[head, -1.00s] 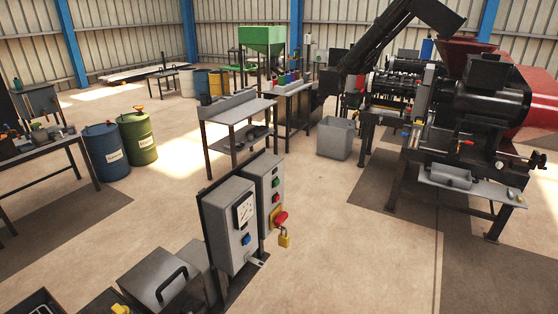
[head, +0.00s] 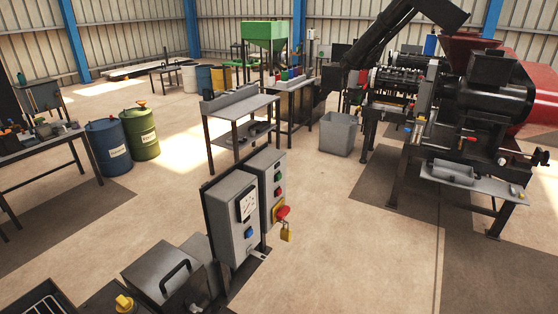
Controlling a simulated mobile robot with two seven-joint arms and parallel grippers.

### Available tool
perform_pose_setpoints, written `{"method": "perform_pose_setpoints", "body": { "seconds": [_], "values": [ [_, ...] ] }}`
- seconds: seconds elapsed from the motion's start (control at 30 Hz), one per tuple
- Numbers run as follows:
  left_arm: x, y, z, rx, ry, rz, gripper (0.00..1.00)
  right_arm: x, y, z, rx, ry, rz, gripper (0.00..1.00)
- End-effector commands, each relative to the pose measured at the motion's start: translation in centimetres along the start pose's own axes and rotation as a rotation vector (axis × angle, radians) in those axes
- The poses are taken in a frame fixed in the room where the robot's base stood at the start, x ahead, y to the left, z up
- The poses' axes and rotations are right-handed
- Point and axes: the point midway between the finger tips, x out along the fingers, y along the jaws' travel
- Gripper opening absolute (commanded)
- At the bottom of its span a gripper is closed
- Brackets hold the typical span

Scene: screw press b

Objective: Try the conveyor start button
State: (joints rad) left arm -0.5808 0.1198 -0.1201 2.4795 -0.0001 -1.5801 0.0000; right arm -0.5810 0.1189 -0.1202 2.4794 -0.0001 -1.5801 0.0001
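Two grey control boxes stand on a post in the lower middle of the head view. The rear box (head: 267,176) carries a green button (head: 278,177), a red button (head: 278,191) and a red knob on a yellow plate (head: 283,212). A yellow padlock (head: 287,232) hangs beneath the red knob. The front box (head: 231,208) has a white dial (head: 246,204) and a blue button (head: 248,233). I cannot tell from any label which button starts the conveyor. Neither of my grippers shows in the view.
A grey box with a black handle (head: 165,277) stands at the lower left. A steel table (head: 240,107) and a grey bin (head: 338,134) stand behind the control boxes. The press machine (head: 480,110) fills the right. Open floor (head: 350,240) lies right of the boxes.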

Motion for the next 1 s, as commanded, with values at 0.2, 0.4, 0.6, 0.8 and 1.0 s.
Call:
{"method": "perform_pose_setpoints", "body": {
  "seconds": [0.2,0.4,0.6,0.8,1.0],
  "values": [
    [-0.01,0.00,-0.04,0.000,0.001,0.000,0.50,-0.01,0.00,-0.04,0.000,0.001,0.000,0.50],
    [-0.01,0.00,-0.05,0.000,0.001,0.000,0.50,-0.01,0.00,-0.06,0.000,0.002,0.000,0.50],
    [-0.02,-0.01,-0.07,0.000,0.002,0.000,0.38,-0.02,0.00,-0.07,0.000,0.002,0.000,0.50],
    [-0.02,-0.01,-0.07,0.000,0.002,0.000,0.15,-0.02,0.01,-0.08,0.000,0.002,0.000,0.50],
    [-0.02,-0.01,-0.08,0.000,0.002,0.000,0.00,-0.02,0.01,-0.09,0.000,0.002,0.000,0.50]
  ]
}}
